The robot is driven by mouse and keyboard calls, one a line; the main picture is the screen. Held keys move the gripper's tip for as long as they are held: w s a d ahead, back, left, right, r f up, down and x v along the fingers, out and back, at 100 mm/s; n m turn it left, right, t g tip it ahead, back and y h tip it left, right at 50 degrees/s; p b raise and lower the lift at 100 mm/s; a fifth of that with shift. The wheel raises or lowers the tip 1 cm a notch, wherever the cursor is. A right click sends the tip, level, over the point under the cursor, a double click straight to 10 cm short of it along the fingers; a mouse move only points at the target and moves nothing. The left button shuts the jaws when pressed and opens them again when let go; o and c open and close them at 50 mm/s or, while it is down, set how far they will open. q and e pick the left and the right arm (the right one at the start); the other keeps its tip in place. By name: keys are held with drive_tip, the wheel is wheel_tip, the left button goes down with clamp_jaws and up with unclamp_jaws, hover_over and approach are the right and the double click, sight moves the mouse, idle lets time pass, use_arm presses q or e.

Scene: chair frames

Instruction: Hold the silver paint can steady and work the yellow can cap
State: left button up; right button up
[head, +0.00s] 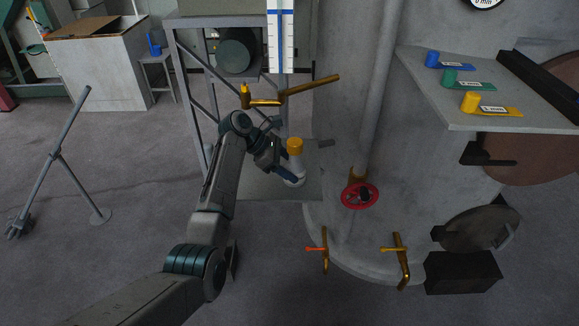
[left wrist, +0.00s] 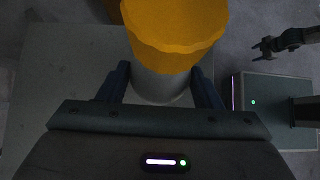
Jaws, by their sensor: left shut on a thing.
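The silver paint can (head: 297,163) stands upright on a grey platform (head: 250,186) in the head view. The yellow can cap (head: 295,146) sits on its top. My left gripper (head: 288,174) is shut on the can's body below the cap. In the left wrist view the cap (left wrist: 172,40) is large at the top, and the can (left wrist: 160,86) shows below it between the blue fingers (left wrist: 164,88). My right gripper (left wrist: 264,47) shows small at the upper right of that view, empty, with its fingers apart. It is away from the can and cap.
A red handwheel (head: 360,196) and brass taps (head: 401,262) stand right of the can. A brass pipe with a handle (head: 310,85) is behind it. A shelf (head: 455,115) with blue, green and yellow items is at the right. The floor at left is mostly clear.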

use_arm(q)
drive_tip(key=c, duration=0.6)
drive_tip(key=shift+c, duration=0.2)
drive_tip(key=shift+s+f+p, duration=0.1)
drive_tip(key=shift+f+p, duration=0.1)
drive_tip(key=shift+p, duration=0.25)
idle(0.4)
